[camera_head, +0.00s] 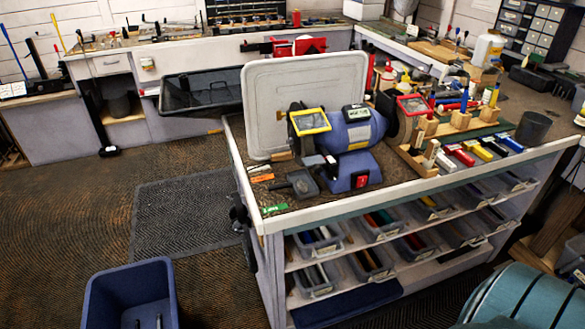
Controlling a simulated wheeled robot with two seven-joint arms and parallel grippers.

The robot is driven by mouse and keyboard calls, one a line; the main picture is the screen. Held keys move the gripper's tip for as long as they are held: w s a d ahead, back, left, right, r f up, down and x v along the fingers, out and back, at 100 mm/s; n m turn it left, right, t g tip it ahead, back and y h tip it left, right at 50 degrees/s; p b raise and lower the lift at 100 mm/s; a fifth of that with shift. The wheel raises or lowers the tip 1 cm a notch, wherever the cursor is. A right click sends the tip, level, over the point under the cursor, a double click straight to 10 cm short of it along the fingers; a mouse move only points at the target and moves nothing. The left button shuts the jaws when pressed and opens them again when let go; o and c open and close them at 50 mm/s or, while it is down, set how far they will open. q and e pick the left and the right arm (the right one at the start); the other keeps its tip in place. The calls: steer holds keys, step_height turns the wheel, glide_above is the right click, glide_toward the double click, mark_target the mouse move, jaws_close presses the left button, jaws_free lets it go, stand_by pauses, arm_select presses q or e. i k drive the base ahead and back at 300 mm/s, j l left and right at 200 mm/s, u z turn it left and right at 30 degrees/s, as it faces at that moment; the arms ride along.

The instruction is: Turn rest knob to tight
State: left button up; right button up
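A blue bench grinder (352,134) stands on the near left corner of the workbench (400,212). It has a yellow-framed eye shield (310,122), a red-framed shield (412,104) and a red switch (361,181) on its base. A dark flat piece (302,183), perhaps the tool rest, sits low at its left side. I cannot make out the rest knob or how tight it is; it is too small or hidden here. Neither of my grippers shows in the head view.
A grey panel (262,100) stands upright behind the grinder. Coloured grips (480,150) and wooden blocks lie to the right. Tubs (318,240) fill the shelves below. A blue bin (130,296) stands on the floor at lower left. A dark mat (185,215) lies left of the bench.

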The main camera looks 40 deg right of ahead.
mark_target(331, 177)
steer(key=l+u, duration=0.25)
steer(key=l, duration=0.15)
steer(key=k+l+u, duration=0.2)
steer(key=l, duration=0.2)
steer(key=k+l+u, duration=0.1)
steer(key=l+u, duration=0.15)
steer(key=k+l+u, duration=0.25)
steer(key=l, duration=0.2)
steer(key=l+u, duration=0.2)
steer(key=l, duration=0.15)
steer(key=k+l, duration=0.5)
steer(key=l, duration=0.25)
steer(key=k+l+u, duration=0.1)
steer(key=k+l, duration=0.4)
steer(key=l, duration=0.2)
steer(key=k+l+u, duration=0.1)
steer(key=k+l, duration=0.4)
steer(key=l, duration=0.2)
